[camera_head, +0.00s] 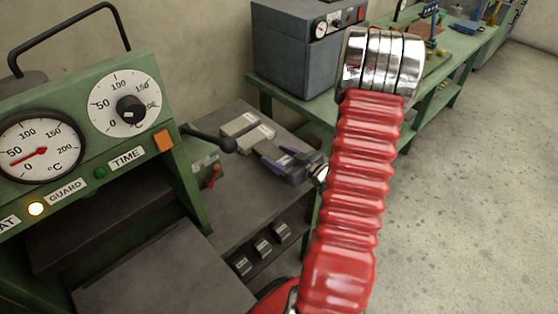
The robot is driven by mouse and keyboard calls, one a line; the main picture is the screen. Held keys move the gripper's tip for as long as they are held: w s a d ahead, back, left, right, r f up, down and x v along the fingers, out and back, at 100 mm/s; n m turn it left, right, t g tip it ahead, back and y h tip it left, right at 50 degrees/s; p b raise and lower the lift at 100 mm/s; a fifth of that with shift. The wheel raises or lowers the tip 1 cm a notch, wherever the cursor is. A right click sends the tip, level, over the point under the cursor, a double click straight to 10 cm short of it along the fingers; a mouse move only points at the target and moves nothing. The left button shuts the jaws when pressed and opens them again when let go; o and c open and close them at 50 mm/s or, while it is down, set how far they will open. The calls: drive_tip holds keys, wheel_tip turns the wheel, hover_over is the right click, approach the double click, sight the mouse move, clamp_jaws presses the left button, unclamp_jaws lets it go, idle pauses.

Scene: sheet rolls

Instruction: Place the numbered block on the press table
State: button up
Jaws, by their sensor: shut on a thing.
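My gripper (275,152), dark with purple parts, shows left of my red ribbed arm, which partly hides its wrist. It is shut on a light grey block (256,137) at its far end. I cannot read a number on the block, and cannot tell whether it touches the dark grey bench top below. A green press (167,184) with dials and a lit yellow GUARD lamp stands at the left. A flat dark grey plate (155,280), apparently the press table, lies bare at its foot, left of my gripper.
Another pale piece (238,124) lies beside the held block. Several small labelled blocks (263,248) sit below the bench's front edge. A grey box (305,50) stands on a green bench behind. Floor is clear at right.

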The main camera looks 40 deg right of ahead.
drive_tip(key=shift+f, duration=1.15)
drive_tip(key=shift+f, duration=0.1)
drive_tip(key=o, duration=1.4)
drive_tip(key=v, duration=1.2)
drive_tip(key=shift+a, duration=0.1)
